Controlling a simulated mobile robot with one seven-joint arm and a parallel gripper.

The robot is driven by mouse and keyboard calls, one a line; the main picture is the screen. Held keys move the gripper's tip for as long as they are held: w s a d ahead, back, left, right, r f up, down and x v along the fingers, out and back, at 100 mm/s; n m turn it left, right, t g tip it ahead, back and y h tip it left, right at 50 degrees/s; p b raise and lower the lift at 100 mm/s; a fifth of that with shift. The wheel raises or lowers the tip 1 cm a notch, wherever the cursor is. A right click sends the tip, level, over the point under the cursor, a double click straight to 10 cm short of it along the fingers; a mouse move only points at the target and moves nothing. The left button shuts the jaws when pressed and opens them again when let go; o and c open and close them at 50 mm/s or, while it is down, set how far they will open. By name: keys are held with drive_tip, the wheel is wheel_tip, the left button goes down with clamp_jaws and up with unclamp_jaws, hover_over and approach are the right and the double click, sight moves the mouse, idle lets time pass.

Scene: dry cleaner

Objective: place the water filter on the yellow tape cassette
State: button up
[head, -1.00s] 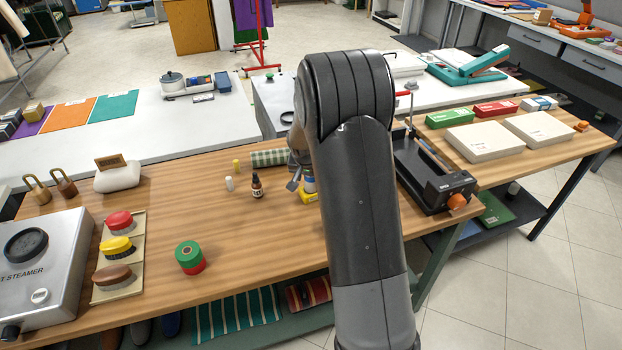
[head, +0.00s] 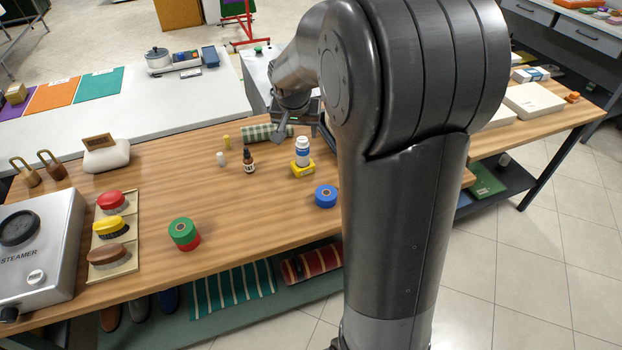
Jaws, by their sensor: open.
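The water filter (head: 302,150), a small white cylinder with a blue band, stands upright on the yellow tape cassette (head: 302,169) on the wooden table. The cassette lies flat, and its front and top edges show around the filter's base. My gripper (head: 297,130) is open, just behind and above the filter in the picture. It appears apart from the filter, with nothing seen between its fingers. My arm hides part of the gripper's surroundings on the right.
A dark dropper bottle (head: 249,162), a white cylinder (head: 221,159) and a green checked roll (head: 262,132) are to the left. A blue tape roll (head: 326,196) is in front. A green and red roll stack (head: 184,234) stands farther left. Bare wood lies between.

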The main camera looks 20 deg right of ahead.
drive_tip(key=s+a+r+n, duration=0.2)
drive_tip(key=s, duration=0.7)
drive_tip(key=s+a+r+n+t+y, duration=0.1)
drive_tip(key=s+a+r, duration=0.1)
drive_tip(key=s, duration=0.8)
drive_tip(key=s+a+r+n+y, duration=0.1)
drive_tip(key=s+a+r+n, duration=0.1)
drive_tip(key=s, duration=0.7)
wheel_tip(320, 180, up, 2)
drive_tip(key=shift+s+a+r+n+t, duration=0.2)
drive_tip(key=shift+s+a+n+t, duration=0.15)
drive_tip(key=shift+a, duration=0.25)
